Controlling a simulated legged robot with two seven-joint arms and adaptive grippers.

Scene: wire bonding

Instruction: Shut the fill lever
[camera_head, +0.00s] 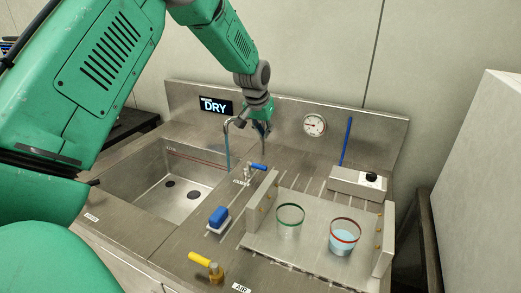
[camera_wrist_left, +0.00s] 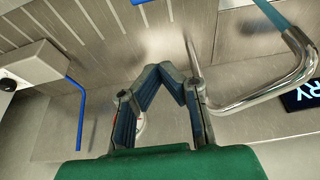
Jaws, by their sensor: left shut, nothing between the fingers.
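A small blue-handled lever (camera_head: 258,166) stands on a metal fitting on the steel counter right of the sink; I take it for the fill lever, but its label is too small to read. A chrome spout (camera_head: 228,128) arches over the sink (camera_head: 180,185), and a thin blue stream (camera_head: 228,155) hangs from its end. My left gripper (camera_head: 264,131) is up behind the lever, close to the spout's upright pipe, apart from the lever. In the left wrist view, its fingertips (camera_wrist_left: 172,78) converge with nothing between them, beside the chrome pipe (camera_wrist_left: 270,98). The lever is not clearly seen there.
A yellow-handled valve (camera_head: 205,262) by the AIR label and a blue block (camera_head: 218,216) sit nearer. A green-rimmed beaker (camera_head: 290,222) and a red-rimmed beaker (camera_head: 344,238) stand between metal walls. The back panel carries a DRY display (camera_head: 215,105), a gauge (camera_head: 315,125) and a blue rod (camera_head: 347,140).

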